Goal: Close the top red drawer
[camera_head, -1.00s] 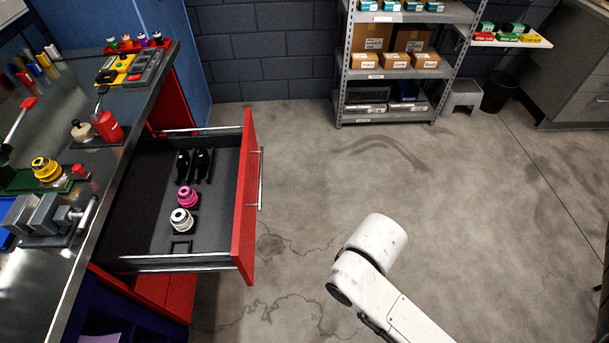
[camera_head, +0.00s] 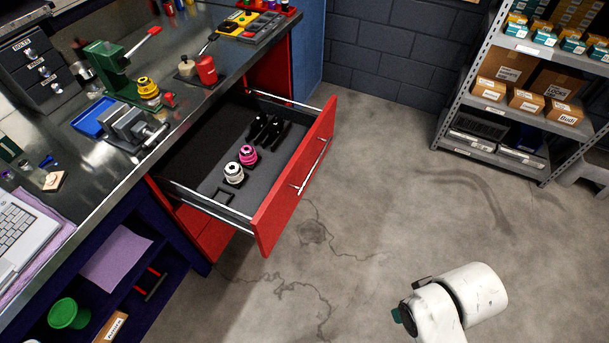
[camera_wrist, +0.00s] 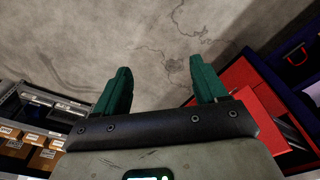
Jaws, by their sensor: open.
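The top red drawer (camera_head: 294,178) is pulled far out from under the workbench in the head view, with a silver bar handle (camera_head: 312,166) on its red front. Inside it lie a white ring-shaped part (camera_head: 234,174), a pink one (camera_head: 249,155) and black tools (camera_head: 270,132). In the wrist view, red drawer surfaces (camera_wrist: 250,78) show at the right. My gripper (camera_wrist: 160,88) has its two green fingers apart and nothing between them; the floor shows beyond. In the head view my white arm is at the lower right, apart from the drawer, and the fingers are mostly hidden.
The steel workbench top (camera_head: 95,185) holds a vise (camera_head: 130,125), a green press (camera_head: 105,65) and a laptop (camera_head: 25,225). A metal shelf unit (camera_head: 490,160) with boxes stands at the back right. The concrete floor (camera_head: 390,200) between is clear.

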